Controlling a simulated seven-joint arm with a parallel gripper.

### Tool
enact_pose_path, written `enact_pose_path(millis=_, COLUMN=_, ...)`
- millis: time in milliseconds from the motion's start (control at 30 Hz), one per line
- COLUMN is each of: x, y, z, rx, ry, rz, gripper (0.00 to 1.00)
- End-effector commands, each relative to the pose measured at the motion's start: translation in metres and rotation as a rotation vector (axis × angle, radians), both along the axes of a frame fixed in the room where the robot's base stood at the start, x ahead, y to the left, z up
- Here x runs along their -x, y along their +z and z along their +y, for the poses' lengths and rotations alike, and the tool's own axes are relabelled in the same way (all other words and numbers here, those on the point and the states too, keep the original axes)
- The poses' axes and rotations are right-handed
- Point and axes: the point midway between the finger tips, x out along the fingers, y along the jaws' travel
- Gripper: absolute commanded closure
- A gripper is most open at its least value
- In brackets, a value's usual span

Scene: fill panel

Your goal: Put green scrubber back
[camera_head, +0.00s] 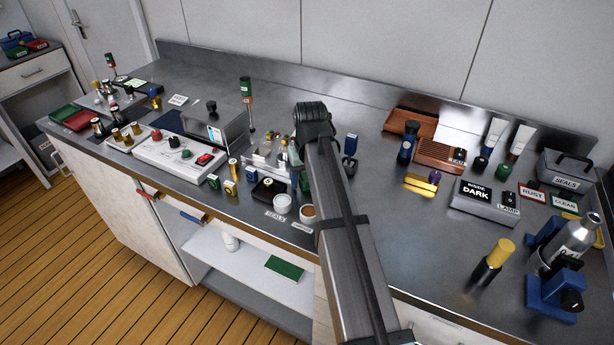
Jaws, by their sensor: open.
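Which thing is the green scrubber I cannot tell for sure. A flat green slab (285,267) lies on the white shelf under the counter, left of my arm. Other green things are a small green-and-white box (213,183) by the control box and a green block (304,182) beside my arm. My arm reaches up from the bottom across the counter to a dark joint. No gripper fingers show, so whether anything is held is hidden.
The steel counter (430,260) is crowded. Clear counter lies right of my arm.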

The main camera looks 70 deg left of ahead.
Motion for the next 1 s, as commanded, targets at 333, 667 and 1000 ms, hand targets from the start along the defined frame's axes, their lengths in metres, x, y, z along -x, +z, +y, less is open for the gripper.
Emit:
enact_pose_path(millis=333, x=0.000, y=0.007, z=0.000, rx=-0.001, ry=0.000, rz=0.000, gripper=0.37)
enact_pose_path(millis=667, x=0.000, y=0.060, z=-0.006, rx=-0.003, ry=0.000, rz=0.000, gripper=0.37)
enact_pose_path(millis=1000, x=0.000, y=0.110, z=-0.012, rx=-0.001, ry=0.000, rz=0.000, gripper=0.37)
